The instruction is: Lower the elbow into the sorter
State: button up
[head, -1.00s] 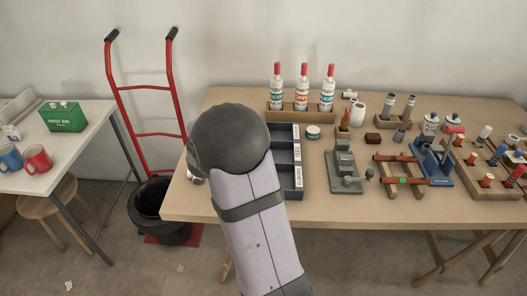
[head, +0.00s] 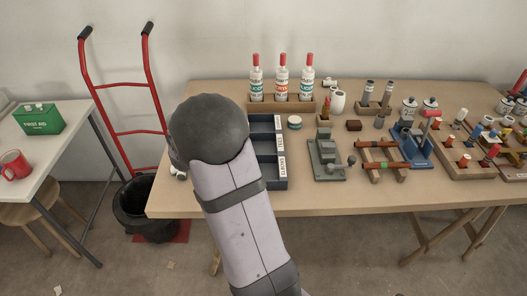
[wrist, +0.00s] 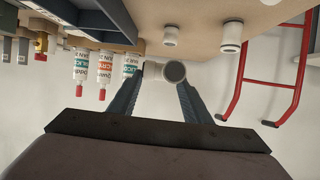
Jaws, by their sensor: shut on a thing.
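The elbow (wrist: 172,71) is a pale grey pipe fitting with a round dark opening facing the wrist camera. My gripper (wrist: 160,78) is shut on it, with one dark finger on each side. The sorter (head: 284,184) is a dark blue-grey tray with several compartments and white labels, partly hidden behind my arm in the head view. In the wrist view the sorter (wrist: 95,22) is at upper left, and the elbow is to the right of it and apart from it. My gripper and the elbow are hidden behind my arm in the head view.
Two pale fittings (wrist: 170,36) (wrist: 232,37) stand on the table near the elbow. A wooden rack (head: 290,106) with red-capped bottles is behind the sorter. A small round tin (head: 294,123) and a grey-green vise-like device (head: 326,160) are to its right.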

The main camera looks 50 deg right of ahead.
jog(key=s+d+r+m+g+h+p, duration=0.1)
jog(key=s+d+r+m+g+p, duration=0.15)
jog(key=s+d+p, duration=0.85)
jog(key=s+a+f+n+t+p, duration=0.1)
jog(key=s+a+p, duration=0.3)
jog(key=s+p, duration=0.5)
jog(key=s+a+f+n+p, duration=0.1)
jog(key=s+a+p, duration=0.2)
jog(key=s+p, duration=0.55)
jog(key=w+a+r+t+y+p, duration=0.1)
jog(key=w+a+r, duration=0.1)
jog(key=w+r, duration=0.5)
jog(key=w, duration=0.2)
jog(key=shift+w+r+p, duration=0.2)
jog(key=shift+w+p, duration=0.1)
jog(key=shift+w, duration=0.05)
jog(key=shift+n+t, duration=0.25)
notch_tip(320, 180, down, 10)
jog(key=b, duration=0.6)
jog(key=shift+b, duration=0.3)
jog(key=shift+d, duration=0.1)
